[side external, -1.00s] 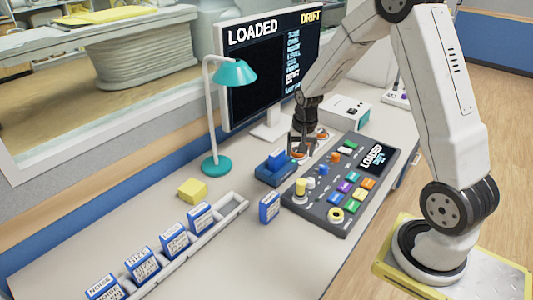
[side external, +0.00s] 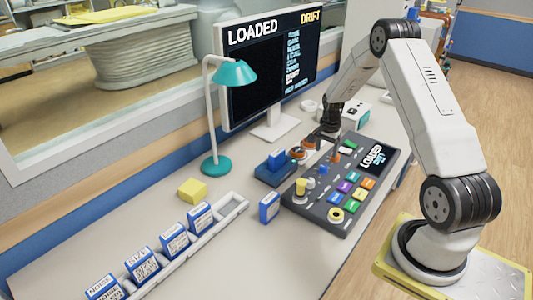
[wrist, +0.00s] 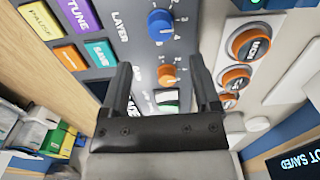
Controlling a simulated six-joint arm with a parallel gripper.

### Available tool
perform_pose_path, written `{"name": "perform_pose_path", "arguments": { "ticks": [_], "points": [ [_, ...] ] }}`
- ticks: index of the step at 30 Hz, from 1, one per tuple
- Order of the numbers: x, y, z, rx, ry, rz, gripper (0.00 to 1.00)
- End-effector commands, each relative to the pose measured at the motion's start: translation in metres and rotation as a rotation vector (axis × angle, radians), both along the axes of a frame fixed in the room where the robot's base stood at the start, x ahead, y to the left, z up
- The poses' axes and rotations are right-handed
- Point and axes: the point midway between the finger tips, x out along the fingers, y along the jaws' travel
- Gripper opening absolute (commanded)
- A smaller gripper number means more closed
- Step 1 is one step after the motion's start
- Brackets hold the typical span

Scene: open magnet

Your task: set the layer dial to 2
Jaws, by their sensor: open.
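The layer dial is a blue knob (wrist: 160,26) on the dark console, beside the printed word LAYER. Small numbers are printed around it; I cannot tell which one it points at. In the side view it is a small blue knob (side external: 323,170). An orange knob (wrist: 168,75) sits beside it and lies between my fingers in the wrist view. My gripper (wrist: 160,68) is open and empty. In the side view my gripper (side external: 331,135) is above the far end of the console (side external: 325,212), nearer the orange knob than the blue one.
Orange-ringed round buttons (wrist: 250,43) stand on a pale unit beside the console. A blue block holder (side external: 275,170), a teal lamp (side external: 216,160) and a monitor (side external: 255,85) stand left. Coloured buttons (side external: 351,195) cover the console. Labelled blue blocks (side external: 174,240) stand in a tray.

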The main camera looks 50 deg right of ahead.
Motion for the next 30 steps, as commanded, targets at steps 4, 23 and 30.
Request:
{"name": "perform_pose_path", "arguments": {
  "ticks": [4,23,30],
  "points": [
    [0.0,0.0,-0.009,0.0,0.0,0.001,0.8],
    [0.0,0.0,-0.07,0.0,-0.001,0.002,0.8],
    [0.0,0.0,-0.076,-0.001,-0.002,0.003,0.8]
  ]
}}
